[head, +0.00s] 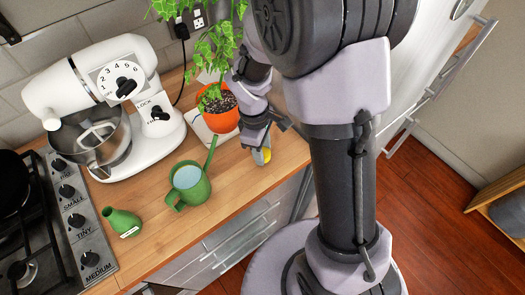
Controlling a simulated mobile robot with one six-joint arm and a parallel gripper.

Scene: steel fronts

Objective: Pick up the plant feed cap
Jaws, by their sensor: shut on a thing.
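The plant feed cap (267,155) is a small yellow thing near the front edge of the wooden counter. My gripper (262,157) points down at it and is shut on it, hiding part of it. I cannot tell whether the cap touches the counter. A small green bottle (122,223) with an open neck and a pale label stands at the left of the counter, apart from my gripper.
A green watering can (190,185) stands between bottle and gripper, its spout rising toward my arm. An orange plant pot (222,118) is close behind my gripper. A white stand mixer (130,110) and gas hob (75,215) are to the left.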

